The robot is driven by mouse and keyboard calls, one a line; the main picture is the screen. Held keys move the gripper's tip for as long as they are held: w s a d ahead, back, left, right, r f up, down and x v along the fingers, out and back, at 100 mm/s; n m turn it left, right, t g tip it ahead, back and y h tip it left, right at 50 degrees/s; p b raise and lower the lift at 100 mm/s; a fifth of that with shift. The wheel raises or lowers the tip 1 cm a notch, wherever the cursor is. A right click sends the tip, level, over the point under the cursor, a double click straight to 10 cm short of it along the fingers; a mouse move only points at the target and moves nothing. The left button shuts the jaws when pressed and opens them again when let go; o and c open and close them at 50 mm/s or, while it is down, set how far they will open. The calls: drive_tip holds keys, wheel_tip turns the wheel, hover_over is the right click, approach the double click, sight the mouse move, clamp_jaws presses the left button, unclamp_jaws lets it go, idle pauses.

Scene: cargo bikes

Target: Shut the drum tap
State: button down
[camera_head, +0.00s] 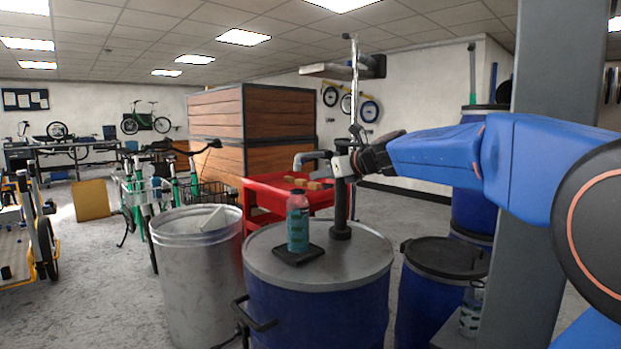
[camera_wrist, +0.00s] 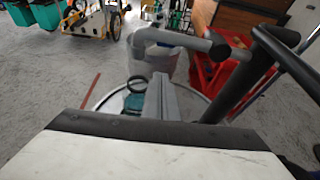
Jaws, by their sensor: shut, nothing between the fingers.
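The blue drum (camera_head: 318,312) stands in front of me with a grey lid. A black upright pipe (camera_head: 340,212) rises from the lid, and a grey bent spout (camera_head: 306,157) points left from its top. In the wrist view the spout (camera_wrist: 185,41) crosses above the fingers, beside the black pipe (camera_wrist: 246,82). My gripper (camera_head: 335,166) is shut and empty at the pipe's top, close to the spout; I cannot tell whether it touches. It shows in the wrist view (camera_wrist: 163,92). A teal bottle (camera_head: 298,224) stands on a black tray under the spout. The tap's handle position is unclear.
A metal bin (camera_head: 197,285) stands left of the drum, and a red cart (camera_head: 262,200) behind it. A second blue drum (camera_head: 440,290) and a grey column (camera_head: 553,200) are at right. Bikes (camera_head: 160,190) stand further left.

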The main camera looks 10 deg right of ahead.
drive_tip(key=v, duration=0.3)
drive_tip(key=shift+s+d, duration=0.1)
drive_tip(key=shift+d+f, duration=0.25)
drive_tip(key=shift+f, duration=0.15)
drive_tip(key=x, duration=1)
wheel_tip(320, 180, up, 4)
drive_tip(key=shift+r, duration=0.1)
